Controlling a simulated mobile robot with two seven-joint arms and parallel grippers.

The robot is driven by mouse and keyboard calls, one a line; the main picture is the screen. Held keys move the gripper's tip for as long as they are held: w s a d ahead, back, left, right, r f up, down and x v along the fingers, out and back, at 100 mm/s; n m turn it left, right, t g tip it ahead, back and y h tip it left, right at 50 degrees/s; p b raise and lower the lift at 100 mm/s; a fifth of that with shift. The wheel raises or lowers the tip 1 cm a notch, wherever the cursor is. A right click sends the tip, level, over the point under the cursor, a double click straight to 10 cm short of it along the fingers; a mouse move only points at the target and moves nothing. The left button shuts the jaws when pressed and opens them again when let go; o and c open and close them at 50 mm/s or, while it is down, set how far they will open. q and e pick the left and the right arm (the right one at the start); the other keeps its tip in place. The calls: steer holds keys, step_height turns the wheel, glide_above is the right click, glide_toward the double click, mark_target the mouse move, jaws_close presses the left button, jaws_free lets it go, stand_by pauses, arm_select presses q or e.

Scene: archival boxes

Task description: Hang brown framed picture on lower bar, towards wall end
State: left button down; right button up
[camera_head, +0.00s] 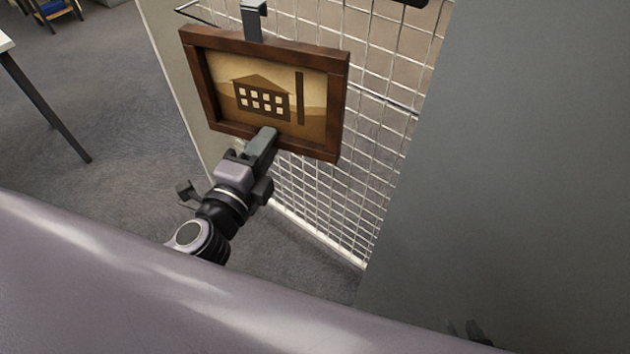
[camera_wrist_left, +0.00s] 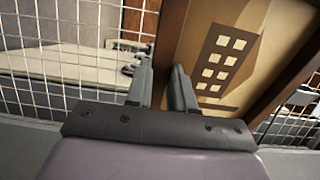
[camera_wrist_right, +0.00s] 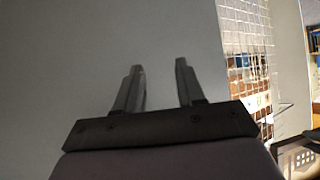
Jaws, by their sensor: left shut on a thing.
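The brown framed picture (camera_head: 335,100), a dark wooden frame around a tan building image, is held in front of the wire grid, tilted in the head view. A grey hook-shaped hanger (camera_head: 252,22) rises from its top edge. My left gripper (camera_head: 264,142) is shut on the lower edge of the frame; the left wrist view shows the fingers (camera_wrist_left: 164,85) with the frame between them. My right gripper (camera_wrist_right: 158,85) is open and empty, facing a plain grey surface. I cannot tell whether the hanger touches any bar.
The white wire grid (camera_head: 390,100) stands behind the picture. A large grey panel (camera_head: 510,160) fills the right side. A dark bar end (camera_head: 405,2) shows at the top edge, and a thin dark rod (camera_head: 195,12) at top left. A table (camera_head: 45,100) stands far left; carpet between is clear.

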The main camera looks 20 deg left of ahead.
arm_select(q)
steer(key=w+d+f+m+h+b, duration=0.1)
steer(key=w+d+f+h+b, duration=0.1)
steer(key=w+f+b, duration=0.3)
steer(key=w+d+f+m+h+b, duration=0.2)
steer(key=w+f+b, duration=0.4)
steer(key=f+b, duration=0.4)
steer(key=shift+w+d+f+m+g+h+b, duration=0.2)
steer(key=shift+d+f+m+g+h+b, duration=0.25)
steer(key=shift+d, duration=0.6)
steer(key=shift+r+p, duration=0.4)
steer(key=shift+r, duration=0.1)
steer(key=shift+w+n, duration=0.1)
steer(key=shift+n, duration=0.15)
